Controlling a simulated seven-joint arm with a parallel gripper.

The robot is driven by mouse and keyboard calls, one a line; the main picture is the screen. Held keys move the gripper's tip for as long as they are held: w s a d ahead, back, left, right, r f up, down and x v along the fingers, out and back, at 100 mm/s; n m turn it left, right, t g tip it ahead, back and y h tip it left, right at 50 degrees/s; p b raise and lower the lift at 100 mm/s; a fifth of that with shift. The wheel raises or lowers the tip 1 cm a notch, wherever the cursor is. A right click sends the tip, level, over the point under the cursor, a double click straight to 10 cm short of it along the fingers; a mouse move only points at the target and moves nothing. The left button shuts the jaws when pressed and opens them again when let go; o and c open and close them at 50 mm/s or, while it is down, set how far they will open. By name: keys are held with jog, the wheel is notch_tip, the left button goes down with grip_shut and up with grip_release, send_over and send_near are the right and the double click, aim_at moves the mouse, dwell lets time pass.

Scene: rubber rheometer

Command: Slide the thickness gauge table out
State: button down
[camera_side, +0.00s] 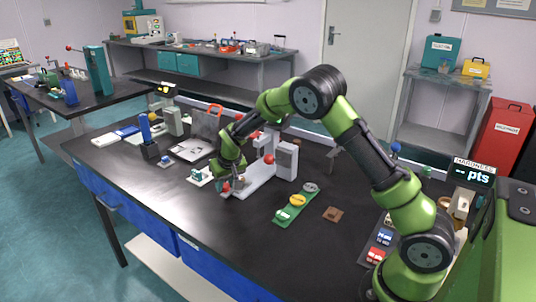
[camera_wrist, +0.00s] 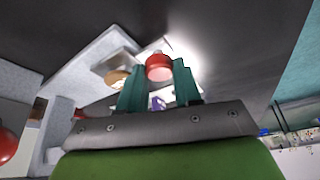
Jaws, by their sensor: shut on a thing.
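My gripper (camera_side: 228,182) is low over the black bench at the front end of a white gauge (camera_side: 258,180). In the wrist view its two teal fingers (camera_wrist: 158,72) stand on either side of a red knob (camera_wrist: 159,62), shut on it. The knob is beside a pale plate carrying a round tan piece (camera_wrist: 117,77), which seems to be the gauge's table. The gauge has an upright white housing (camera_side: 286,160) and a red ball (camera_side: 268,158). The arm hides part of the gauge, so how far out the table stands cannot be told.
A blue-topped post (camera_side: 147,135) and a grey tray (camera_side: 188,152) stand left. A hardness display (camera_side: 474,173) is far right. The bench front is clear.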

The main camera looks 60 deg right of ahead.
jog(key=c, duration=0.8)
grip_release()
jog(key=shift+a, duration=0.35)
jog(key=shift+d, duration=0.1)
jog(key=shift+r, duration=0.15)
jog(key=v, duration=1.6)
jog(key=shift+s+r, duration=0.1)
jog(key=shift+r, duration=0.25)
jog(key=shift+f, duration=0.1)
